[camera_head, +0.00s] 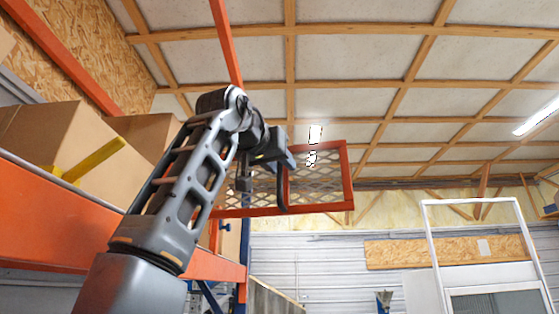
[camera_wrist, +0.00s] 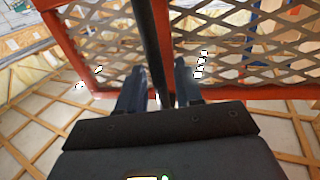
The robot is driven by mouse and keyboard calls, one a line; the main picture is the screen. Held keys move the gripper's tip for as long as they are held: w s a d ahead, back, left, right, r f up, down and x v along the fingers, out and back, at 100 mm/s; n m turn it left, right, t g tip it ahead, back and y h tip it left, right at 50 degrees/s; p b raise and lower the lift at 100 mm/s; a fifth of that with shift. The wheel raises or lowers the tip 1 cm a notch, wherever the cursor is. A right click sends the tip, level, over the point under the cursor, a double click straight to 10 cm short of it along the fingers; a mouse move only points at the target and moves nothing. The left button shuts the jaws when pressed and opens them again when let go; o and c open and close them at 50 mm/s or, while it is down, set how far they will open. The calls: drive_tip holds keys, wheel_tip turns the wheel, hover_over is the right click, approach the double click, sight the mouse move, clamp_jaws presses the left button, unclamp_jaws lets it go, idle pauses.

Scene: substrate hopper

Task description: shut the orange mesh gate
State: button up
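The orange mesh gate (camera_head: 348,178) has a red-orange frame around diamond mesh, high in the middle of the head view. It fills the upper part of the wrist view (camera_wrist: 220,90). A dark bar-like handle (camera_head: 281,190) runs up its near face. My gripper (camera_head: 279,168) is at the gate beside this handle. In the wrist view, my gripper's two dark fingers (camera_wrist: 160,75) stand apart, one on each side of the handle (camera_wrist: 150,35). A narrow gap shows beside the handle, so the fingers do not look closed on it. My arm hides the gate's left part in the head view.
Cardboard boxes (camera_head: 75,140) sit on an orange rack beam (camera_head: 60,215) at left, by a yellow bar (camera_head: 95,160). A white-framed structure (camera_head: 430,240) stands at right. The space right of the gate looks clear.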

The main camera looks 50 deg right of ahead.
clamp_jaws()
idle(0.3)
idle(0.3)
